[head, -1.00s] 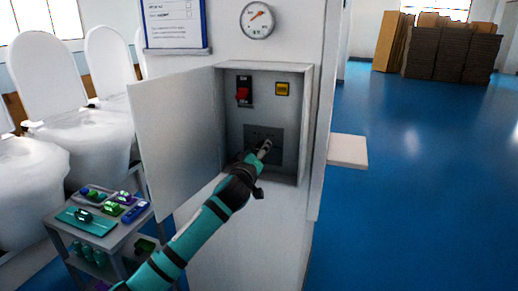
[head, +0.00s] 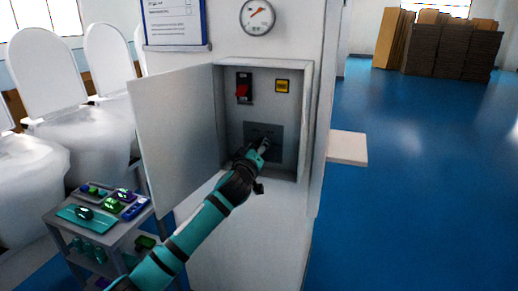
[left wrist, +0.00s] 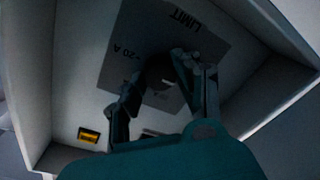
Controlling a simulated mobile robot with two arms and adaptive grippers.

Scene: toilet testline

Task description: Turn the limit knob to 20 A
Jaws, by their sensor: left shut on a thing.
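The limit knob (left wrist: 158,76) sits on a grey plate (head: 276,131) inside the open wall cabinet. My left gripper (head: 264,147) reaches into the cabinet and hides most of the knob in the head view. In the left wrist view, which is turned upside down, the gripper (left wrist: 157,80) has its two fingers on either side of the dark knob, shut on it. The plate there (left wrist: 150,40) reads LIMIT, with a 20 A mark to the left of the knob. Another mark is partly covered by the fingers. The knob's pointer cannot be made out. My right gripper is not in view.
The cabinet door (head: 178,140) stands open to the left. A red switch (head: 243,91) and a yellow-framed part (head: 282,86) are above the plate. A gauge (head: 258,17) hangs higher up. A small cart (head: 100,225) with parts stands at the lower left.

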